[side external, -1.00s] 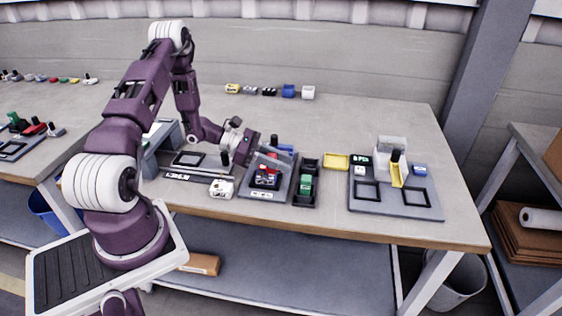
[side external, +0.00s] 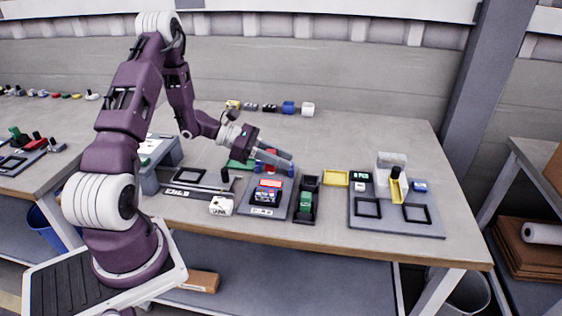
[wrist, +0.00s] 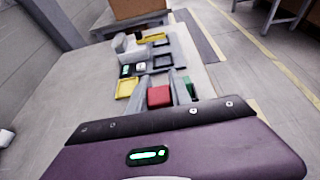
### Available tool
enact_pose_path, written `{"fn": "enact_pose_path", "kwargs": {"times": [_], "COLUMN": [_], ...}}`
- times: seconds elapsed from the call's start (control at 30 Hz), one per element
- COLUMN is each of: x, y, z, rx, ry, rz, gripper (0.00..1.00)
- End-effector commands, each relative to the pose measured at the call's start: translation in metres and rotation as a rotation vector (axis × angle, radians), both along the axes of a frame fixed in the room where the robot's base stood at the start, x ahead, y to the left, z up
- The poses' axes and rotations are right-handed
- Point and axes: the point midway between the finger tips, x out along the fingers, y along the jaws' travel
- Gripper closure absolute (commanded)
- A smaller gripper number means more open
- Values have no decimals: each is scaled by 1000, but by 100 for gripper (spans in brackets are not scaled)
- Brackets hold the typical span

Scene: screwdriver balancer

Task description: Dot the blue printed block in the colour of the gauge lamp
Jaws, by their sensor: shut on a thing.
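My gripper (side external: 285,164) is above and behind the small grey stand at the bench's middle. It is shut on a red block-like thing; in the wrist view the red thing (wrist: 159,97) sits between the two fingertips. In the side view the fingers hide part of it. A small blue block with a pale mark (side external: 419,186) lies on the right grey board; its print is too small to read. The grey stand (side external: 262,211) bears a dark unit with red and blue faces (side external: 267,191). I cannot make out which part is the gauge lamp.
A black tray (side external: 304,216) with a green block (side external: 305,202) stands right of the stand. A yellow tray (side external: 336,178) lies beyond it. The right board (side external: 390,228) carries black frames and a white holder with a yellow part. A white printed block (side external: 221,205) is at the left.

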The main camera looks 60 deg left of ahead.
Motion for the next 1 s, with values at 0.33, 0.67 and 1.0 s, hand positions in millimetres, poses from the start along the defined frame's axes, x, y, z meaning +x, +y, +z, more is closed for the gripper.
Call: {"fn": "enact_pose_path", "kwargs": {"times": [0.33,0.67,1.0], "x": [64,126,125], "y": [-5,-22,-21], "z": [-19,-35,-76], "rx": [9,-2,-2], "ry": [4,1,2], "rz": [-31,-41,-40], "gripper": [100,100,100]}}
